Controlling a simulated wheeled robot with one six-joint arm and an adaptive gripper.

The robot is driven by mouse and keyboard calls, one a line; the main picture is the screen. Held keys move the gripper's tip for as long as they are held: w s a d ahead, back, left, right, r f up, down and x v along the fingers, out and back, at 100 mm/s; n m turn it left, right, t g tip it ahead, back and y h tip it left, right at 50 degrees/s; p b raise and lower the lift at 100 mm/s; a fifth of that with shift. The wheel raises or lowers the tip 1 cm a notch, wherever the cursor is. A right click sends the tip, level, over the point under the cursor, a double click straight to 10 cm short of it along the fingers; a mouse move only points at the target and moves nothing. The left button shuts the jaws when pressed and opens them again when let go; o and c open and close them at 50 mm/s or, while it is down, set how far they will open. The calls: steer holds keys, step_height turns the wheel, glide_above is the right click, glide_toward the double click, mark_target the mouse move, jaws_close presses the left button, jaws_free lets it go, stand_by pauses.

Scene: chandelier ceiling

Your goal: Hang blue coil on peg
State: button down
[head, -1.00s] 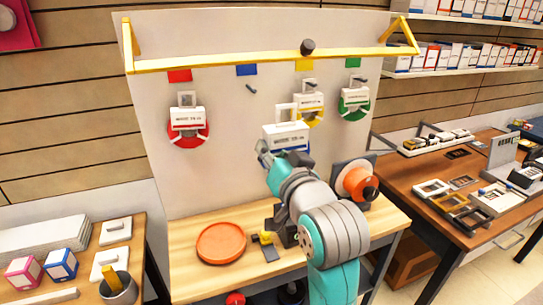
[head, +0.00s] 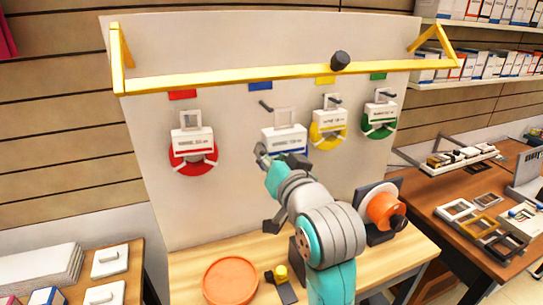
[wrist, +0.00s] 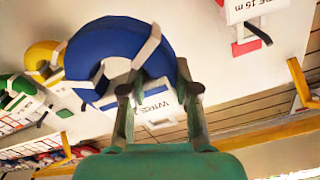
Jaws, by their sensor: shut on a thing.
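My gripper (head: 282,162) is shut on the blue coil. In the head view the coil's white label and square hanging loop (head: 286,118) show above the gripper, with a strip of blue ring (head: 292,153) below. The loop is right of and slightly below the peg (head: 265,105) under the blue marker (head: 260,86). It does not appear to be around the peg; its depth from the board is unclear. In the wrist view the blue coil (wrist: 95,52) fills the upper left, with its white card between my fingers (wrist: 158,92).
A red coil (head: 177,158) hangs to the left; a yellow coil (head: 328,142) and a green coil (head: 380,130) hang to the right. A yellow bar (head: 220,76) crosses above the pegs. An orange dish (head: 230,280) and an orange reel (head: 382,208) are on the bench below.

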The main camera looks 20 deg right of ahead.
steer(key=shift+w+f, duration=0.25)
steer(key=shift+w, duration=1.5)
steer(key=shift+w+f, duration=0.3)
steer(key=shift+w, duration=1.5)
steer(key=shift+w+f, duration=0.25)
steer(key=shift+w, duration=1.5)
steer(key=c, duration=0.8)
jaws_free()
